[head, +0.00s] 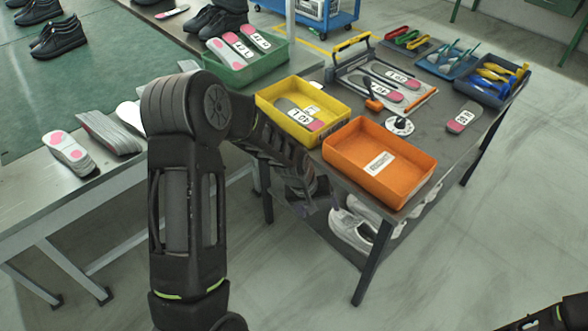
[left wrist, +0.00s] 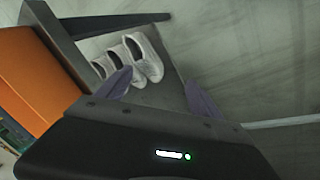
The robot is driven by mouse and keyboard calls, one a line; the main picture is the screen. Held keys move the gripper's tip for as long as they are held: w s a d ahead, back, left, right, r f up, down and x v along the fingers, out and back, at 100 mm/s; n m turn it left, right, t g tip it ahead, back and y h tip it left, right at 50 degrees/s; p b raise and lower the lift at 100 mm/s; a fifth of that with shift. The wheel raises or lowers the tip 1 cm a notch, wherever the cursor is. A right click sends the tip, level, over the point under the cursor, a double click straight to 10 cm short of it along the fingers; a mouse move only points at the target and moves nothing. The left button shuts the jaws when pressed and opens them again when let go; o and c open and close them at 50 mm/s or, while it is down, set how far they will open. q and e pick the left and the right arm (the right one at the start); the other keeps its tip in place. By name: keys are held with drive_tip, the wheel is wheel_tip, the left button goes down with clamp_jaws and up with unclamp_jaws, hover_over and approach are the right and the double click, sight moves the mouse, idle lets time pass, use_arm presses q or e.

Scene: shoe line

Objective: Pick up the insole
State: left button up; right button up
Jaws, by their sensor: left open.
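Insoles lie in several places in the head view. A grey insole with a pink heel (head: 314,123) is in the yellow bin (head: 270,114). Several stand in the green bin (head: 229,73). Two lie on a fixture (head: 421,99) on the dark table. A single insole (head: 463,117) lies near that table's right edge. More (head: 68,152) lie on the left bench. My left gripper (head: 319,203) is low beside the dark table's front edge, below the bins. In the left wrist view its fingers (left wrist: 160,96) are apart and empty. My right gripper is out of view.
An orange bin (head: 378,165) sits at the dark table's (head: 438,142) front corner. White shoes (head: 352,230) are on the shelf below and also show in the left wrist view (left wrist: 141,60). Floor is clear in front.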

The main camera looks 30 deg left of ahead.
use_arm(q)
drive_tip(key=s+d+f+m+g, duration=0.1)
drive_tip(key=s+d+f, duration=0.3)
drive_tip(key=s+d, duration=0.2)
drive_tip(key=s+d+f+m+g+h, duration=0.1)
drive_tip(key=s+d+f, duration=0.3)
drive_tip(key=s, duration=0.6)
drive_tip(key=s+d+f+m+h, duration=0.1)
drive_tip(key=s+d+f, duration=0.3)
drive_tip(key=s+d, duration=0.4)
drive_tip(key=shift+s+d+f+m+g, duration=0.25)
drive_tip(key=shift+s+m+g, duration=0.2)
drive_tip(key=shift+m, duration=0.35)
